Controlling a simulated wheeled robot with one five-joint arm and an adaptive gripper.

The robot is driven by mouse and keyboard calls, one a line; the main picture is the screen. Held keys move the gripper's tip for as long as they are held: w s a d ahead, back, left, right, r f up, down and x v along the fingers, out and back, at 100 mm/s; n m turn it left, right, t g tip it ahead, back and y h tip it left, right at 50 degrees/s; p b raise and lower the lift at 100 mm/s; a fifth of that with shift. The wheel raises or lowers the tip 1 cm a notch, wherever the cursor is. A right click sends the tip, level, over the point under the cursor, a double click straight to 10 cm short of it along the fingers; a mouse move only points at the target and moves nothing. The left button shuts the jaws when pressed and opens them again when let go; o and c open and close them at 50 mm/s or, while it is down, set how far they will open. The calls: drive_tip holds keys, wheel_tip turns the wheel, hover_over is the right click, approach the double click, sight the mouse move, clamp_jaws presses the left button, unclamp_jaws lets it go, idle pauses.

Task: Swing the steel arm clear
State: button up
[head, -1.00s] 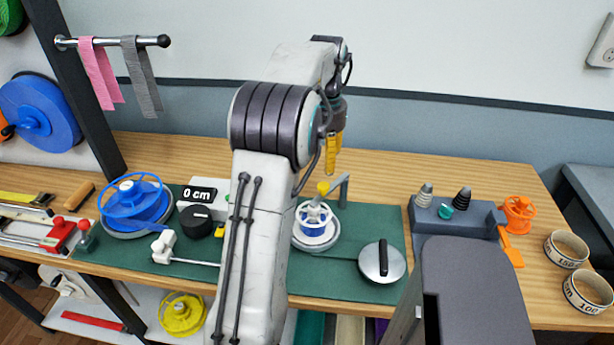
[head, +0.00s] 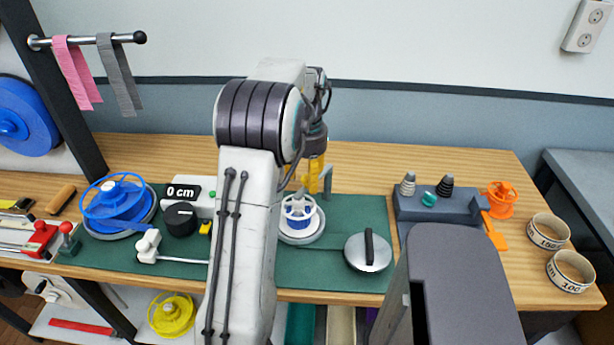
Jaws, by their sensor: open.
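The steel arm (head: 327,180) is a grey bent bar that rises behind a small white-and-blue spool (head: 298,208) on the green mat. Its upper end is partly hidden by my gripper (head: 314,181), whose yellow fingers point down over the spool, at the bar's left side in the picture. The bar's yellow knob cannot be told apart from the yellow fingers. My gripper is open. I cannot tell whether its fingers touch the bar or the knob.
A large blue spool (head: 118,202), a black dial (head: 181,219) and a "0 cm" display (head: 183,192) stand left. A round steel disc with a black handle (head: 368,251) lies right. A grey block with cones (head: 421,207) stands farther right. The table behind is clear.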

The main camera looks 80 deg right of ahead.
drive_tip(key=shift+o, duration=0.3)
clamp_jaws()
idle(0.3)
